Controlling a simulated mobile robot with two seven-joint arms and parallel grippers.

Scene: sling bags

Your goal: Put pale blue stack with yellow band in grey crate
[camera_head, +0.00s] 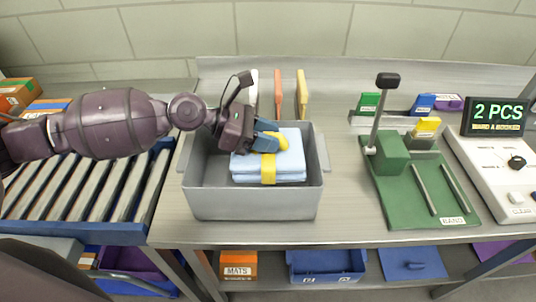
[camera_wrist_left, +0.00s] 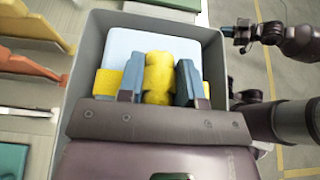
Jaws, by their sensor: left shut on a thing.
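The pale blue stack with yellow band (camera_head: 285,160) lies inside the grey crate (camera_head: 255,205), toward its right side. It looks flat and level; whether it touches the crate floor is hard to tell. My left gripper (camera_head: 270,138) reaches down into the crate from the left, shut on a yellow lump on the band. In the left wrist view, its blue-grey fingers (camera_wrist_left: 160,82) stand on both sides of that lump, with the pale blue top (camera_wrist_left: 120,46) beyond. My right gripper (camera_wrist_left: 240,36) shows small at the upper right of the left wrist view; its jaws are unclear.
A roller conveyor (camera_head: 90,190) adjoins the bench on the left. Upright dividers (camera_head: 301,95) stand behind the crate. A green banding press (camera_head: 415,185) and a display reading "2 PCS" (camera_head: 498,115) are on the right. Bare bench lies between crate and press.

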